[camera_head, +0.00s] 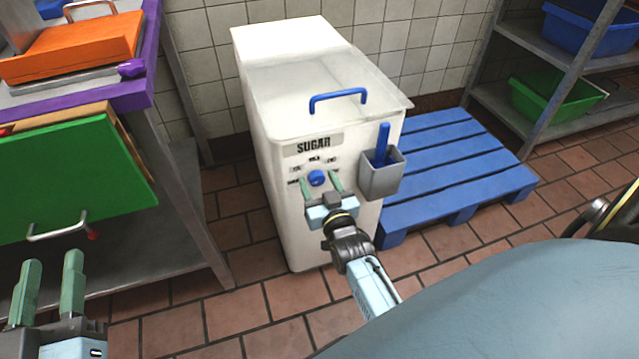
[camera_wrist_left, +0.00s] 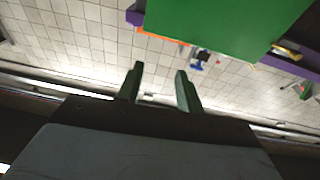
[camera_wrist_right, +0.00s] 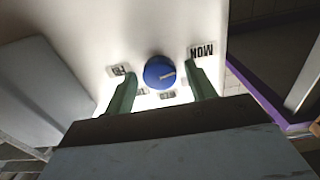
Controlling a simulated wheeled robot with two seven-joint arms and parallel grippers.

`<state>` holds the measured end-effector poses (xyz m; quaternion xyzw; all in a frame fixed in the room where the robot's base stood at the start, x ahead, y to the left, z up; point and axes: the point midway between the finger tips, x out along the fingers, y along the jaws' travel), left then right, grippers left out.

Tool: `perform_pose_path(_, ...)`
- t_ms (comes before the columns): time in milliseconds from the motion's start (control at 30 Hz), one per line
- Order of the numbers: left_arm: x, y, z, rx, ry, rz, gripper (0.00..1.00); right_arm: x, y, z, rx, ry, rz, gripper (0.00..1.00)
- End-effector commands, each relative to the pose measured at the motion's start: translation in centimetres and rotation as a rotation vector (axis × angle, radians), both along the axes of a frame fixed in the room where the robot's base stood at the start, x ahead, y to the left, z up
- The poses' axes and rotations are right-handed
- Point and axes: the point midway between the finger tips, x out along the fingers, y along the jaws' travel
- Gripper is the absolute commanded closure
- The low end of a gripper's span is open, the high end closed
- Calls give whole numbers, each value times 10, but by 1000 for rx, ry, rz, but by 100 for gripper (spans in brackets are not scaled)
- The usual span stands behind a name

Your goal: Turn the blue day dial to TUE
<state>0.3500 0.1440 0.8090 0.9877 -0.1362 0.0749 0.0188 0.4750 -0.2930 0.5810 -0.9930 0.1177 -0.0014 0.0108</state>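The blue day dial (camera_head: 317,178) is on the front of the white SUGAR bin (camera_head: 290,225), with small day labels in an arc around it. In the right wrist view the dial (camera_wrist_right: 159,72) shows a pale pointer line towards the side of the MON label (camera_wrist_right: 203,50). The FRI label (camera_wrist_right: 120,70) is on the other side. The TUE label cannot be clearly read. My right gripper (camera_head: 321,182) is open, one finger on each side of the dial, with visible gaps. My left gripper (camera_head: 47,285) is open and empty at the lower left, far from the bin.
A grey holder (camera_head: 381,176) with a blue scoop is on the bin's front, right of my right gripper. A clear lid (camera_head: 325,82) with a blue handle tops the bin. A blue pallet (camera_head: 450,170) lies right. A green board (camera_head: 75,180) hangs near my left gripper.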

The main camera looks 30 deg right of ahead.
Motion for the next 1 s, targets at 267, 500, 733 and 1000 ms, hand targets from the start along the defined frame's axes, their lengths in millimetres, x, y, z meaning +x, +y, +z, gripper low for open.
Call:
perform_pose_path(267,0,0,0,1,2,0,64,0,0,0,0,0,0,82)
perform_pose_path(500,0,0,-1,4,14,1,64,0,0,0,9,-1,0,87)
perform_pose_path(733,1,6,-28,54,176,13,64,0,0,1,75,-16,0,87)
perform_pose_path(1000,-15,22,-86,156,536,40,64,-1,-1,2,247,-55,0,87)
